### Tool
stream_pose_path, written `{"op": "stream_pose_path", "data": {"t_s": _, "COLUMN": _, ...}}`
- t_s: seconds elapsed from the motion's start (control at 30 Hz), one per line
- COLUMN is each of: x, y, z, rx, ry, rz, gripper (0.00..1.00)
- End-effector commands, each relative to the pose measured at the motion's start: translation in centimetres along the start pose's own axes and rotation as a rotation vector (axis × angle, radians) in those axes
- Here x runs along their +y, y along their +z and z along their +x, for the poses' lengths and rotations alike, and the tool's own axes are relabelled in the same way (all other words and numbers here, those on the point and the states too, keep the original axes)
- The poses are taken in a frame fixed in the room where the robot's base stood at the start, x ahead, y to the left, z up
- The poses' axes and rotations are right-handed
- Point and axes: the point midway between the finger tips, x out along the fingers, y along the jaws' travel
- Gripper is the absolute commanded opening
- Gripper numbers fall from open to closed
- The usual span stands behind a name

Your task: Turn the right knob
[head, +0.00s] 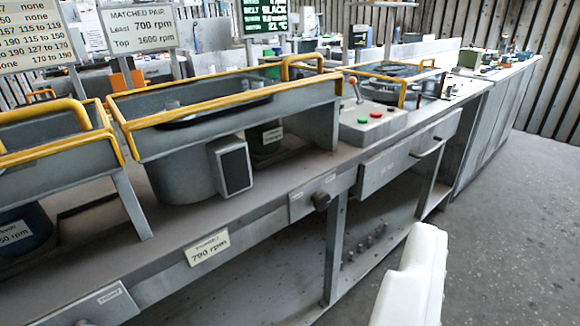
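The right knob (321,201) is small, dark and round. It sits on a grey plate (302,199) on the front edge of the bench, near the middle of the head view. A second plate (93,306) is at the lower left, with part of a dark knob (82,322) cut off by the bottom edge. A white part of mine (415,278) rises from the bottom right, apart from the right knob and to its lower right in the picture. I cannot make out two fingertips or whether they are open.
The bench (240,217) runs from lower left to upper right. A "790 rpm" label (208,248) is on its front. A drawer (410,152) with a protruding handle is right of the knob. A bench leg (335,250) stands below. The grey floor (520,210) is clear at right.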

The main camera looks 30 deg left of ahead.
Motion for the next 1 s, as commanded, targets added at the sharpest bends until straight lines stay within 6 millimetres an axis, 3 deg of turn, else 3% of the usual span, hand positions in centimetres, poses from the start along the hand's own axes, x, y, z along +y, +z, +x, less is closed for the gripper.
{"op": "stream_pose_path", "data": {"t_s": 0.17, "x": 0.2, "y": 2.8, "z": 3.0, "rx": -0.131, "ry": 0.005, "rz": 0.093, "gripper": 0.6}}
{"op": "stream_pose_path", "data": {"t_s": 0.47, "x": -0.3, "y": 10.8, "z": 9.2, "rx": -0.493, "ry": 0.005, "rz": 0.384, "gripper": 0.6}}
{"op": "stream_pose_path", "data": {"t_s": 0.7, "x": -1.8, "y": 16.5, "z": 12.8, "rx": -0.764, "ry": -0.016, "rz": 0.636, "gripper": 0.6}}
{"op": "stream_pose_path", "data": {"t_s": 1.0, "x": -4.3, "y": 21.7, "z": 16.4, "rx": -1.059, "ry": -0.074, "rz": 0.972, "gripper": 0.6}}
